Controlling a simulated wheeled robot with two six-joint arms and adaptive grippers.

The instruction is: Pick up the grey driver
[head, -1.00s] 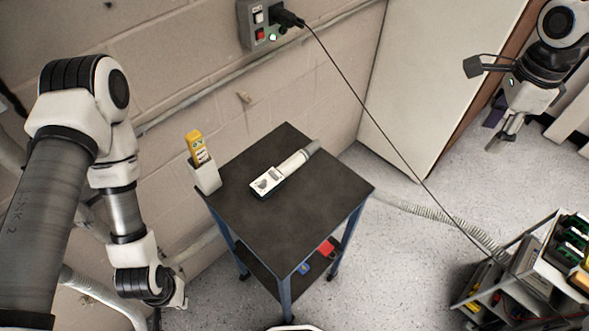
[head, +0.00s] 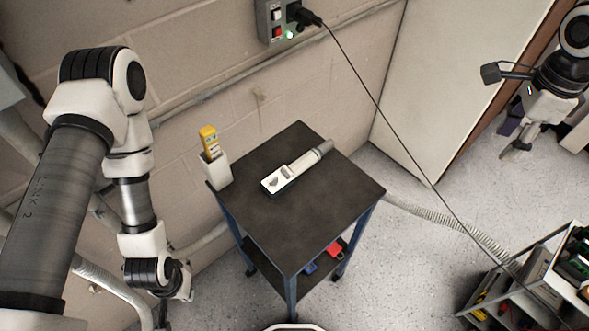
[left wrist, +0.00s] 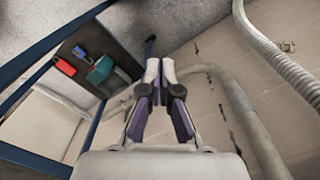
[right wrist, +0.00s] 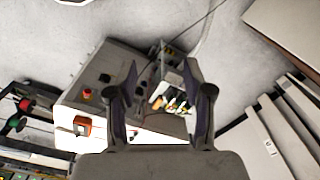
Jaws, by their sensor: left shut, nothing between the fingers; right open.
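I cannot make out a grey driver for certain in any view. My right gripper (head: 514,150) is open and empty, hanging over the floor at the upper right of the head view. In the right wrist view its spread fingers (right wrist: 160,73) frame a tray of small tools (right wrist: 172,103), too small to tell apart. My left gripper (head: 180,292) hangs low, left of the dark table. In the left wrist view its fingers (left wrist: 160,70) are shut with nothing between them.

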